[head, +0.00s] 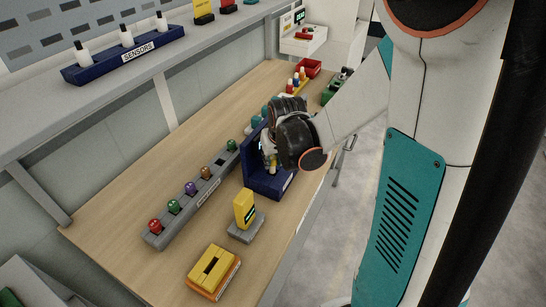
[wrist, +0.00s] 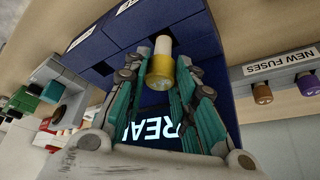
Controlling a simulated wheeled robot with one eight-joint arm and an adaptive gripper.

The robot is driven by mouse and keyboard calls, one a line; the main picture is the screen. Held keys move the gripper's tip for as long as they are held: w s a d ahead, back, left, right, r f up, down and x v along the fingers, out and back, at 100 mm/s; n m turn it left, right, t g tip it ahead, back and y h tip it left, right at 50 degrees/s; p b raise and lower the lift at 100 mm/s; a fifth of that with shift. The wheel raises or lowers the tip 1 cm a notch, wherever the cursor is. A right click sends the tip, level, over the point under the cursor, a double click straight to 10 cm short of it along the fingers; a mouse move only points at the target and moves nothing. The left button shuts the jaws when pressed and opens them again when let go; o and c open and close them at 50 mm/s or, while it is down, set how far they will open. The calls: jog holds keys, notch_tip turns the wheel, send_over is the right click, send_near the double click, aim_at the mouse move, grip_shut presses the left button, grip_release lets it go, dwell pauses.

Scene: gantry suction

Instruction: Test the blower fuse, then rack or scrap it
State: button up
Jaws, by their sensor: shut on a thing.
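My gripper (wrist: 160,90) is shut on a fuse (wrist: 161,70) with a white body and a yellow-gold band, between its teal fingers. In the head view my gripper (head: 272,152) is at the dark blue tester (head: 264,184) on the bench, partly hiding it. In the wrist view the blue tester (wrist: 95,48) is right behind the fuse, and its lit screen (wrist: 152,130) shows letters reading "REA", the rest hidden. I cannot tell whether the fuse's white end is seated in the tester or just short of it.
A grey new-fuse rack (head: 190,205) with several coloured fuses lies left of the tester. A yellow device (head: 244,208) on a grey base and a yellow-and-orange box (head: 213,270) stand nearer. A red bin (head: 309,67) is at the far end. A sensor rack (head: 128,54) is on the shelf.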

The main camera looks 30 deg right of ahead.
jog(key=shift+f+b, duration=1.15)
jog(key=shift+f, duration=0.3)
jog(key=o, duration=1.1)
jog(key=shift+o, duration=0.2)
jog(key=shift+r, duration=0.1)
jog(key=shift+v, duration=3.75)
jog(key=shift+s, duration=0.15)
